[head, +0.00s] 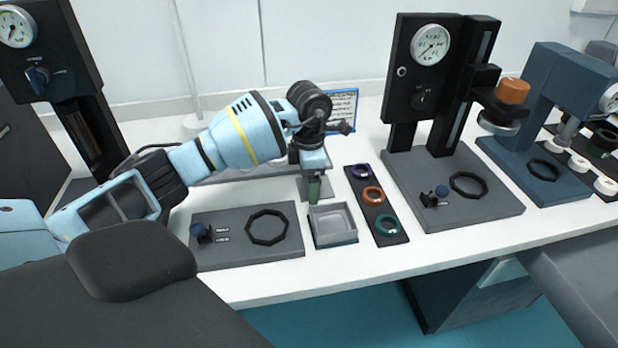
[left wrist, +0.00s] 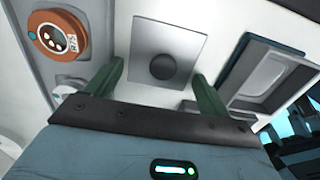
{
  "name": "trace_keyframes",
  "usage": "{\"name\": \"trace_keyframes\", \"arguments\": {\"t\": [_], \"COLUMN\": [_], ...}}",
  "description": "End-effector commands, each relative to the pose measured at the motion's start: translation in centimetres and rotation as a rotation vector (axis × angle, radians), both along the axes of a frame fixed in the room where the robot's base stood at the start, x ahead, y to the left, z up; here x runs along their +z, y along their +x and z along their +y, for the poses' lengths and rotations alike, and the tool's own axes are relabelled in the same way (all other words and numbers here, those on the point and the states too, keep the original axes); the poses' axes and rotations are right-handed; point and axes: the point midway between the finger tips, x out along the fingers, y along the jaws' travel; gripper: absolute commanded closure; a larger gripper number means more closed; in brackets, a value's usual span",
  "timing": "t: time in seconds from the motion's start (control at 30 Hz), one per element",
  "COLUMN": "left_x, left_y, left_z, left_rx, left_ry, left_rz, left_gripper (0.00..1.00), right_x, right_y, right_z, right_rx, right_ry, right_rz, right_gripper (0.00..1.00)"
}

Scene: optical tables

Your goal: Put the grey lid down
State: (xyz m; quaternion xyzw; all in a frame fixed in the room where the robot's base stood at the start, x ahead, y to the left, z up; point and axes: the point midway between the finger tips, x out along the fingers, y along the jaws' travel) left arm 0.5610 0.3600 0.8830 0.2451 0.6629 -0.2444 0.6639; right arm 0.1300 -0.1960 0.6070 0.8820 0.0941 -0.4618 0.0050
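The grey lid (left wrist: 150,42) is a flat square plate with a dark round knob (left wrist: 167,67). In the left wrist view it lies on or just above the white table top; I cannot tell whether it touches. My left gripper (left wrist: 158,70) has its two green fingers spread on either side of the knob, with gaps to it. In the head view my left gripper (head: 314,190) points down behind the open grey box, and it partly hides the lid (head: 327,189). My right gripper is not in view.
The open grey box (head: 333,222) stands just in front of the gripper. A dark strip (head: 392,238) with three coloured rings lies to its right. A grey base (head: 285,253) with a black ring is at left, and a gauge stand (head: 402,163) is at right.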

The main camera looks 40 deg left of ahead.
Motion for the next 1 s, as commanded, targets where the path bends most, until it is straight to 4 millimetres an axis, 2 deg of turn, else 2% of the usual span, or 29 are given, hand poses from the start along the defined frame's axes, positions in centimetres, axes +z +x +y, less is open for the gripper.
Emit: {"name": "trace_keyframes", "arguments": {"t": [0.23, 0.37, 0.8, 1.0], "left_x": [0.2, 1.4, 9.7, 11.9], "left_y": [0.0, 0.1, 0.0, 0.0], "left_z": [0.0, 0.0, 0.0, 0.0], "left_rx": [0.0, 0.0, -0.001, 0.0], "left_ry": [-0.001, 0.0, 0.0, 0.0], "left_rz": [-0.001, -0.003, -0.003, 0.0], "left_gripper": [0.19, 0.19, 0.19, 0.19], "right_x": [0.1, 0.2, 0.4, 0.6], "right_y": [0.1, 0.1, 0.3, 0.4], "right_z": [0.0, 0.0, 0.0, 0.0], "right_rx": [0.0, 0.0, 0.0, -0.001], "right_ry": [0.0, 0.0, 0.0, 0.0], "right_rz": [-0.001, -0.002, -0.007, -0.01], "right_gripper": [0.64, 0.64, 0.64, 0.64]}}
